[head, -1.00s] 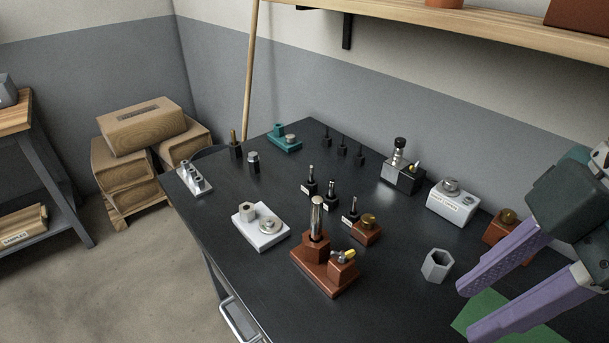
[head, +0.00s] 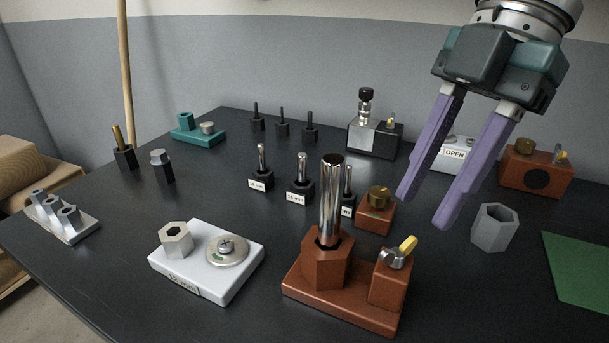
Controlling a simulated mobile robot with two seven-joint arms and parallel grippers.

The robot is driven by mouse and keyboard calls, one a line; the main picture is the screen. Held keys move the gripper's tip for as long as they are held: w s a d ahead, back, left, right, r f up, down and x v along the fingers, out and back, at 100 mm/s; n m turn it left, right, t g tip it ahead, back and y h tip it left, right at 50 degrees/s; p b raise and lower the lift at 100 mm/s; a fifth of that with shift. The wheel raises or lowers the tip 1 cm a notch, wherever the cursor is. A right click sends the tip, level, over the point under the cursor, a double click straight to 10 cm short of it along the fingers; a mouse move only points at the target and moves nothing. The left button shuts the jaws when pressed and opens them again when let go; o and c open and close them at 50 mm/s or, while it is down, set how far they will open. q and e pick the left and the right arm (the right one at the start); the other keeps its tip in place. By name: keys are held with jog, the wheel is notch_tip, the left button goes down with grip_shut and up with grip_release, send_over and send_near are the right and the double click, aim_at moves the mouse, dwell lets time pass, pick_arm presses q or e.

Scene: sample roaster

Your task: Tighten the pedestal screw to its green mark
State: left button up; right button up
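A white plate (head: 199,277) stands at the front left of the dark table, with a hex socket post (head: 176,241) and a round grey disc (head: 227,251) bearing a screw head and a small green mark. I cannot tell for certain which is the pedestal screw. My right gripper (head: 422,210) is open and empty, its purple fingers pointing down, right of the brass knob in the picture. My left gripper is not in view.
A brown stand (head: 345,304) holds an upright steel tube (head: 331,200) and a yellow-handled part (head: 399,252). Several bits stand in black holders (head: 299,191). A grey hex cup (head: 494,228) and green mat (head: 584,268) are at right.

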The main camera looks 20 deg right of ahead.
aim_at(400, 243)
jog(key=x, duration=0.5)
jog(key=shift+w, duration=0.1)
jog(key=shift+c, duration=0.2)
grip_shut()
